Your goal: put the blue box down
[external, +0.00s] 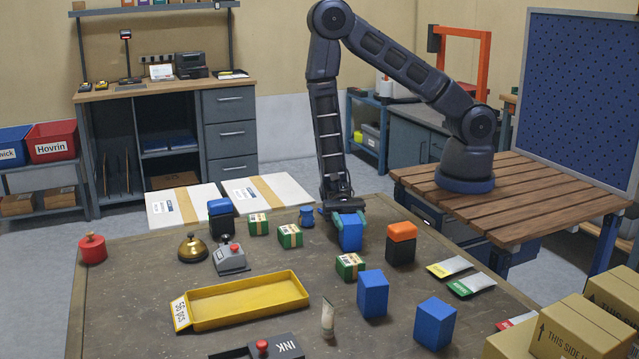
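My gripper (348,214) points straight down at the back middle of the table, its fingers on both sides of the top of a blue box (351,235). It appears shut on this box, which is upright. I cannot tell whether the box's bottom touches the table or hangs just above it. Two more blue boxes stand upright nearer the front, one (373,295) in the middle and one (434,324) to its right; both are apart from my gripper.
A yellow tray (245,305) lies empty on the brown table (130,300). Green boxes (350,266) stand near the held box, with an orange-and-black block (401,243) to its right and a small blue knobbed piece (306,216) to its left. Cardboard boxes (570,330) fill the front right.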

